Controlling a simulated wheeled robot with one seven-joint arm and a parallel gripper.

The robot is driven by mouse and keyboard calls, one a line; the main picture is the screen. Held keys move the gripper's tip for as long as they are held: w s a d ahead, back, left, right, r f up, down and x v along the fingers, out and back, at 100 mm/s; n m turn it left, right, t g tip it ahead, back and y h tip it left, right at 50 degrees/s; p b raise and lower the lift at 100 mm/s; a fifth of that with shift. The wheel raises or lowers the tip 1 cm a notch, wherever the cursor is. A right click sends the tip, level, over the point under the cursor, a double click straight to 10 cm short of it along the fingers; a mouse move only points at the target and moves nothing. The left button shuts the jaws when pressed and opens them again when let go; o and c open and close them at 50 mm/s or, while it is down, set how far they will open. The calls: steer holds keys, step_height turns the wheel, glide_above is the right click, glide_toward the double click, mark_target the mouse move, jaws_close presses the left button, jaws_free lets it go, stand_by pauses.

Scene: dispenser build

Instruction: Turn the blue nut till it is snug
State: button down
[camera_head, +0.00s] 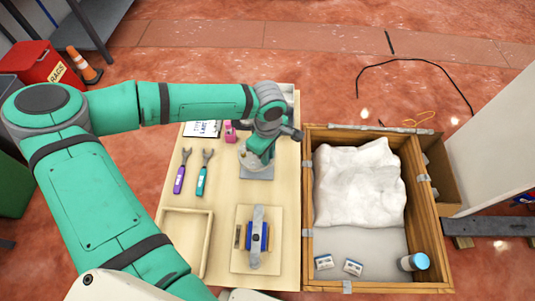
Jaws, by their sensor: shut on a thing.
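My gripper (258,153) points down over a pale round part (252,160) that stands on a grey base plate (257,173) near the middle of the table. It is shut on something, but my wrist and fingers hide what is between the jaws. I cannot make out a blue nut there. Nearer the front, a blue part (265,237) with a grey upright bar (257,237) across it sits on a pale board (240,266), apart from my gripper.
Left of my gripper lie a purple-handled wrench (179,180), a teal-handled wrench (201,181) and a pink item (231,131). An empty wooden tray (209,232) is at front left. A wooden crate (425,205) with a white bag (358,180) stands close on the right.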

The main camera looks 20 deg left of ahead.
steer(key=c, duration=1.7)
jaws_free()
steer(key=shift+c, duration=0.2)
steer(key=shift+r, duration=0.1)
step_height(320, 180, up, 11)
steer(key=shift+f, duration=0.2)
steer(key=shift+w, duration=0.1)
